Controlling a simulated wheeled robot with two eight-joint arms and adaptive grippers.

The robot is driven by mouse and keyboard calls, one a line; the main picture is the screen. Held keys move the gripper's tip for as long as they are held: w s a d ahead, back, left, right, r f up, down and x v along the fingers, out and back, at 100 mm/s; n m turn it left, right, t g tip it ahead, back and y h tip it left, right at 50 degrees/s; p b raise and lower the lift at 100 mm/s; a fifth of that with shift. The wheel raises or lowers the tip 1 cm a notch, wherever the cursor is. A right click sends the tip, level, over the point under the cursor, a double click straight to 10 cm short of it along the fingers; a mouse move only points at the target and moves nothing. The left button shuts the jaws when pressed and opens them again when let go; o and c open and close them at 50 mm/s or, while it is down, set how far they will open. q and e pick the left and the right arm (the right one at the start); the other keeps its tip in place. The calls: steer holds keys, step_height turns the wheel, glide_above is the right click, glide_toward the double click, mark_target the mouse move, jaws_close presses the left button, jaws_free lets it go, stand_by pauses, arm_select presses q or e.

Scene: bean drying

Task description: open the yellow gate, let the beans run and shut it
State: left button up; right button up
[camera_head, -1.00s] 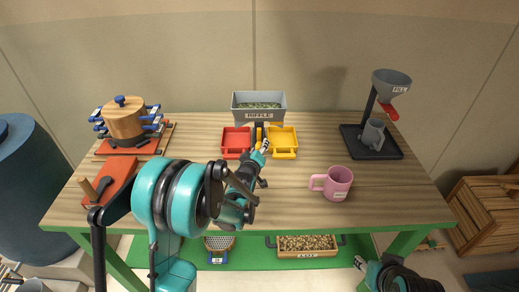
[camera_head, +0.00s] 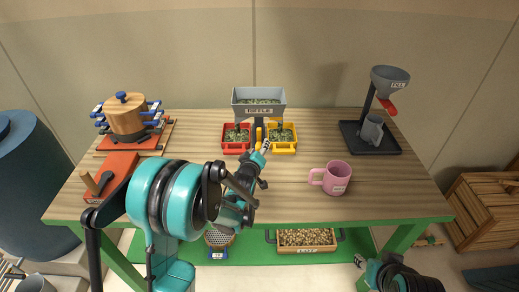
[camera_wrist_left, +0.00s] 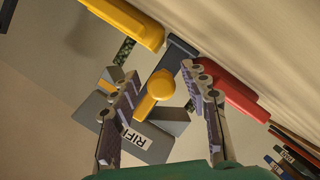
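The grey RIFFLE hopper (camera_head: 259,98) stands at the back middle of the table, with green beans inside. The yellow gate (camera_head: 259,134) is on its front; in the left wrist view its round-ended handle (camera_wrist_left: 160,86) sits between my left fingers. My left gripper (camera_head: 265,147) is open around it, with gaps visible on both sides. A speckled green stream (camera_wrist_left: 124,50) shows beside the yellow tray in the wrist view. The red tray (camera_head: 237,151) and yellow tray (camera_head: 283,151) both hold beans. My right gripper (camera_head: 360,261) is low at the bottom right, its fingers unclear.
A pink mug (camera_head: 336,178) stands front right of the trays.

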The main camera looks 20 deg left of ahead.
arm_select(q)
steer(key=shift+s, duration=0.1)
arm_select(e)
steer(key=shift+w, duration=0.1)
arm_select(q)
steer(key=v, duration=1.2)
